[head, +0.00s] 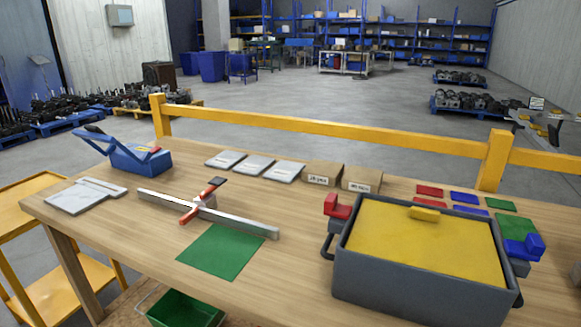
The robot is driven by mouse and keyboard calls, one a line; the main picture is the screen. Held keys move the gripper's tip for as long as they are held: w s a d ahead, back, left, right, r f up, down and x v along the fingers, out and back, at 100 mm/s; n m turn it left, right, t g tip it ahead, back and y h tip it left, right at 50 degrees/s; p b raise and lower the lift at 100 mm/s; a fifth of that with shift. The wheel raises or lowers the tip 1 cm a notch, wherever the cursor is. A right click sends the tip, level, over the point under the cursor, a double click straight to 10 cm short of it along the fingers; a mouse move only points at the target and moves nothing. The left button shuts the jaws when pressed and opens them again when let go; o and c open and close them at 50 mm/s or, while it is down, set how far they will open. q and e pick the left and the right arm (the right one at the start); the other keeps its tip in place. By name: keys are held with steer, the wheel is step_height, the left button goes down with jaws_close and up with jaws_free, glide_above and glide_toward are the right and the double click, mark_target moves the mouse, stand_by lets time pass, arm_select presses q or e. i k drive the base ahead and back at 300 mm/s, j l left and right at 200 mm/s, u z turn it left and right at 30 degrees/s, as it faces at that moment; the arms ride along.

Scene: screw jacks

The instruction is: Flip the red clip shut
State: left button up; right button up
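A grey box (420,298) with a yellow lid (425,240) stands at the front right of the wooden table. The lid lies in the box's top and has a small yellow grip (424,214). The red clip (338,207) is at the box's back left corner, with a red block standing up above the rim. A similar blue clip (525,247) is on the box's right side. I cannot tell from here how either clip engages the lid. Neither of my grippers is in view.
A metal bar (245,226) with a red cross handle (203,200) lies left of the box, by a green mat (222,251). A blue tool (135,155) stands at the back left. Small cartons (362,179) and coloured pads (465,198) sit behind the box. A yellow rail (320,127) runs behind the table.

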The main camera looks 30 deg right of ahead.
mark_target(332, 208)
steer(key=z, duration=1.7)
steer(key=j+z, duration=0.15)
steer(key=j, duration=0.45)
steer(key=j+z, duration=0.2)
steer(key=j, duration=0.4)
steer(key=k+j+z, duration=0.15)
steer(key=j, duration=0.45)
